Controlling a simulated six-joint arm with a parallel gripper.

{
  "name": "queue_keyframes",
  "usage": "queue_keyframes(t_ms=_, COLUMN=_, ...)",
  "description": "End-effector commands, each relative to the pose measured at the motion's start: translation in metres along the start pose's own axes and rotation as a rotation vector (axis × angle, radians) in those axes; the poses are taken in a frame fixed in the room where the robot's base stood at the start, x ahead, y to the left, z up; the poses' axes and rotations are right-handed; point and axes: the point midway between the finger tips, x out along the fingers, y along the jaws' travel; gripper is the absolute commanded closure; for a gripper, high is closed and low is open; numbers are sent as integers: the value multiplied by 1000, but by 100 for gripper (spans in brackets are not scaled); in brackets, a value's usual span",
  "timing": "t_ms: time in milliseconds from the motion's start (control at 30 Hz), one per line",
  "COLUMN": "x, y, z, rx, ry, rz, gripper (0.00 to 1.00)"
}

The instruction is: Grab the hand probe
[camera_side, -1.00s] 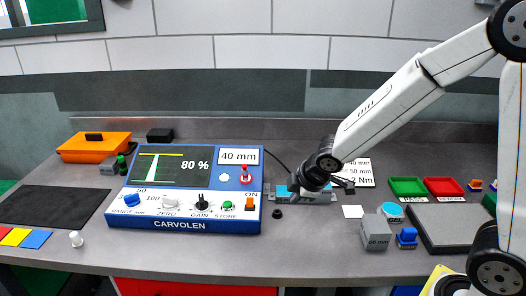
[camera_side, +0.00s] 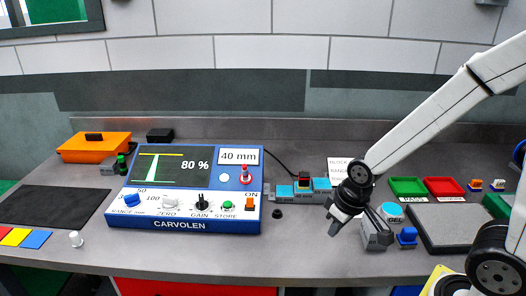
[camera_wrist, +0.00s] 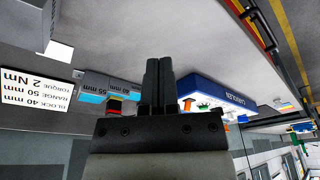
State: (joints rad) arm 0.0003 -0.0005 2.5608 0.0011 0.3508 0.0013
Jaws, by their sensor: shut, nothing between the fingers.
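The hand probe (camera_side: 304,180) looks like a small dark piece with a red top and a yellow band. It stands upright on the grey and blue stepped block (camera_side: 322,190), and a black cable runs towards it from the console. It also shows in the wrist view (camera_wrist: 115,104), left of the fingers. My gripper (camera_side: 334,229) is to the right and in front of the probe, apart from it. In the wrist view my gripper's fingers (camera_wrist: 159,75) are together with nothing between them.
The blue CARVOLEN console (camera_side: 183,222) stands left of the stepped block. A grey block (camera_side: 376,240), partly behind my gripper, and a GEL tin (camera_side: 390,211) are close on the right. Green (camera_side: 407,187) and red (camera_side: 444,187) trays lie farther right. The front counter is mostly clear.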

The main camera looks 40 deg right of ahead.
Motion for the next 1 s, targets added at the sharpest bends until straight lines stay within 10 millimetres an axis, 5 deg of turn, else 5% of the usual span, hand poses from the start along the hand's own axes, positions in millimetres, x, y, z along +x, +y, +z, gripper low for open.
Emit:
queue_keyframes(t_ms=367, x=0, y=0, z=0, rx=-2, ry=1, rz=0, gripper=100)
queue_keyframes(t_ms=700, x=0, y=0, z=0, rx=-3, ry=1, rz=0, gripper=0)
queue_keyframes(t_ms=1000, x=-1, y=0, z=-1, rx=-3, ry=2, rz=0, gripper=0)
